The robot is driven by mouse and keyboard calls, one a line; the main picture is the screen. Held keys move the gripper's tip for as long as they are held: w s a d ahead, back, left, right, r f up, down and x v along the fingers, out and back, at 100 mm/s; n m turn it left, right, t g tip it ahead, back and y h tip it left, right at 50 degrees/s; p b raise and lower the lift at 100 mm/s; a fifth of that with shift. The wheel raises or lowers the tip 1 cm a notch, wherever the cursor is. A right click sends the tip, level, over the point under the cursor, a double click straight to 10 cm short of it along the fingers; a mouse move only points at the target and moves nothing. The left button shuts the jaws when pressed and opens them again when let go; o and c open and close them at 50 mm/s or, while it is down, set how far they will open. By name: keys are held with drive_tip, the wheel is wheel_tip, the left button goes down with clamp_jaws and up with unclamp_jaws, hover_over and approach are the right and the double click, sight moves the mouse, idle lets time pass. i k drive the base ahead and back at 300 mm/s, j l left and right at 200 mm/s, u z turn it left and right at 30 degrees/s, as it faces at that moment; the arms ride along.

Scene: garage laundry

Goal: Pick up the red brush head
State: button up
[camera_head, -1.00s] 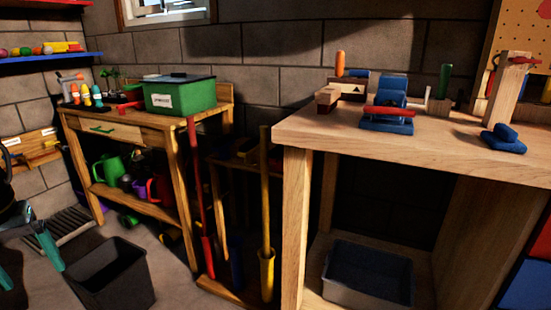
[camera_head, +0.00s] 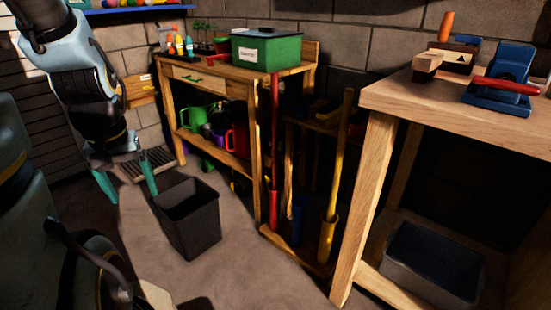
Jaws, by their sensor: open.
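I cannot clearly make out a red brush head. A red pole (camera_head: 274,130) stands upright in the wooden tool rack, with a thicker red part (camera_head: 273,204) at its lower end; I cannot tell whether that is a brush head. A small red item (camera_head: 218,63) lies on the far potting bench, too small to identify. My gripper (camera_head: 127,186) hangs at the left, pointing down, with teal fingers apart and nothing between them. It is in front of the floor grate and left of the black bin, well away from the red pole.
A black bin (camera_head: 188,219) stands on the floor between my gripper and the rack. The potting bench (camera_head: 212,78) carries a green box (camera_head: 267,50). A yellow pole (camera_head: 338,160) stands in the rack, left of the workbench (camera_head: 373,203). Floor in front of the bin is clear.

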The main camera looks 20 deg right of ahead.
sight(357, 122)
drive_tip(key=i+l+z, duration=0.1)
drive_tip(key=i+l, duration=0.2)
drive_tip(key=i+l+z, duration=0.1)
drive_tip(key=i+l, duration=0.15)
drive_tip(key=i, duration=0.25)
drive_tip(key=i+l+z, duration=0.1)
drive_tip(key=i+l, duration=0.15)
drive_tip(key=i, duration=0.15)
